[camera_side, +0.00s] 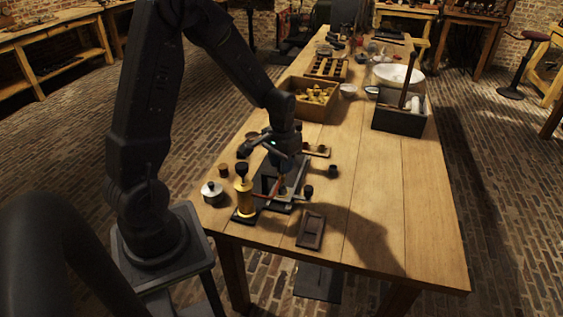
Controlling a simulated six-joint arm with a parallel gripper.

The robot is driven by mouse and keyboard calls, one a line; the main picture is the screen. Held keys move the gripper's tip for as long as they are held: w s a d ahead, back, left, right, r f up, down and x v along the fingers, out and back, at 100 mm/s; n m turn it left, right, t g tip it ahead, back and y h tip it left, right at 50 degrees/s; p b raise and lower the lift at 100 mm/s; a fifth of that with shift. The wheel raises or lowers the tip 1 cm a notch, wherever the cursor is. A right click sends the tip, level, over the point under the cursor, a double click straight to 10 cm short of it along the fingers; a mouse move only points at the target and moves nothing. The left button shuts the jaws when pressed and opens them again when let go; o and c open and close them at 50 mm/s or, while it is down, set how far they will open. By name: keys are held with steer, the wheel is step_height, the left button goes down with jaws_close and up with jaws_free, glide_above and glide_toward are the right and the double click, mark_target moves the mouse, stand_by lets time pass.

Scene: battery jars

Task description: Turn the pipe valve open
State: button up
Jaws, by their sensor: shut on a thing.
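My gripper (282,182) points down at the small dark apparatus (268,187) near the table's front left. It appears shut on a small part there, which I take to be the pipe valve. The valve and the contact are too small and dark to see clearly. A thin reddish pipe (293,196) runs low beside the fingertips. A brass cylinder (244,196) with a dark knob stands upright just left of the apparatus.
A wooden box (309,105) and a dark crate (399,118) stand farther back. The table's right side (420,210) is clear.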

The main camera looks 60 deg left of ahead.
steer(key=shift+m, duration=0.6)
steer(key=o, duration=0.9)
steer(key=shift+o, duration=0.2)
step_height(320, 180, up, 14)
steer(key=shift+f, duration=0.1)
steer(key=s+d+r+m+t, duration=0.1)
steer(key=s+d+r+t, duration=0.1)
steer(key=s+d, duration=0.5)
steer(key=s+d+r+m+t, duration=0.1)
steer(key=s+d+r+t, duration=0.2)
steer(key=s+d, duration=0.4)
steer(key=shift+d+r+t, duration=0.3)
steer(key=shift+d+r, duration=0.3)
steer(key=shift+r, duration=0.1)
